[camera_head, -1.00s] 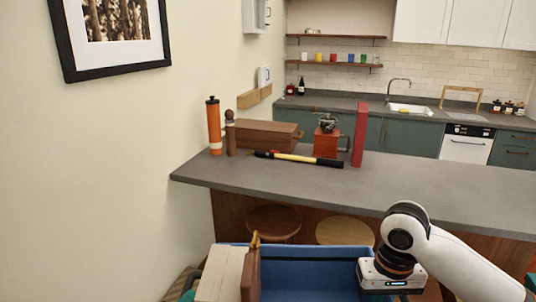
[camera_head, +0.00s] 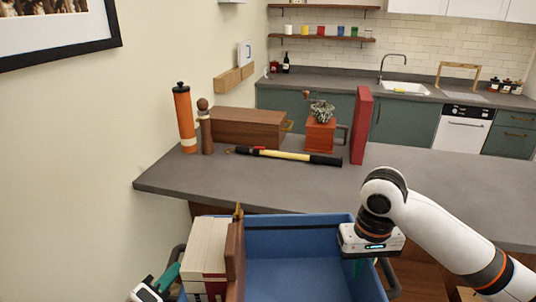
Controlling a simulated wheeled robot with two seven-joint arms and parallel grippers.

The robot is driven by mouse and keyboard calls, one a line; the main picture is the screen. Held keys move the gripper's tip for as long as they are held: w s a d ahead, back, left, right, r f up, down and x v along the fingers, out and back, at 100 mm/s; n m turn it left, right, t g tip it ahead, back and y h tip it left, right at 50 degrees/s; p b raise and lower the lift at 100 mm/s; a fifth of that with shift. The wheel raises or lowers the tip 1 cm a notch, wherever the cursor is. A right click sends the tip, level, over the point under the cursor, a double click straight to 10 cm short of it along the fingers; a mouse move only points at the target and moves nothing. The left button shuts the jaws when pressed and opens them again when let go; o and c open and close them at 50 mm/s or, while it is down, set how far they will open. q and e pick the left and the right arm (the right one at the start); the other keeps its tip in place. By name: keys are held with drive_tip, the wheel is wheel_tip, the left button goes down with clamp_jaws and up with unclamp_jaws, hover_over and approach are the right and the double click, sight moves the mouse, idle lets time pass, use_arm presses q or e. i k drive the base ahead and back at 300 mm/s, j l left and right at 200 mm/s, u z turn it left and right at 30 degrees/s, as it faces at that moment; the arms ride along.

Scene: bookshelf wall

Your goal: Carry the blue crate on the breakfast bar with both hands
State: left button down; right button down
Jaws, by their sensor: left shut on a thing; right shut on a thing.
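The blue crate (camera_head: 300,238) is at the bottom of the head view, in front of the breakfast bar (camera_head: 400,171). It has dark handles at its left and right ends. My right gripper (camera_head: 362,264) is shut on the crate's right side, with its fingers partly hidden. My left gripper (camera_head: 170,277) is at the bottom left, shut at the crate's left side by the handle; its grip is only partly in view. Inside the crate stand a cream block-like thing (camera_head: 206,244) and a brown wooden thing (camera_head: 235,262) with a brass fitting. The crate's near end is cut off.
On the bar stand an orange cylinder (camera_head: 184,120), a wooden mill (camera_head: 205,130), a brown box (camera_head: 247,128), a red grinder (camera_head: 319,136) and a red upright book (camera_head: 361,125). A black-and-yellow stick (camera_head: 290,156) lies before them. The bar's front strip and right side are clear.

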sight(270, 179)
drive_tip(key=i, duration=1.8)
drive_tip(key=i+z, duration=0.15)
